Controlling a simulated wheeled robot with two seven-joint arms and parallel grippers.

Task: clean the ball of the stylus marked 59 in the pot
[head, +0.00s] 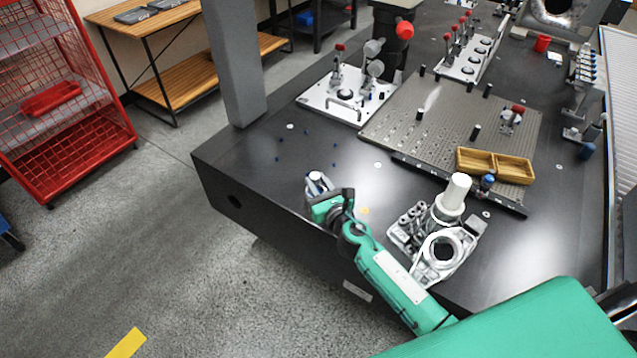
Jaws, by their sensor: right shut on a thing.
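My right gripper (318,182) is at the end of the green arm, over the front left part of the dark table. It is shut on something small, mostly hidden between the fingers. I cannot tell whether that is a stylus. No mark 59 can be read anywhere. A small red cup (542,43) stands at the back right of the table; I cannot tell whether it is the pot. A rack with several small upright pieces (586,66) stands near the right edge, too small to read. My left gripper is not in view.
A grey metal casting with a white cylinder (454,193) stands right of my arm. A perforated plate (450,112) with a wooden two-part tray (513,170) lies behind it. A white clamp plate (347,97) is at the back left. The dark table top (260,150) is largely clear at left.

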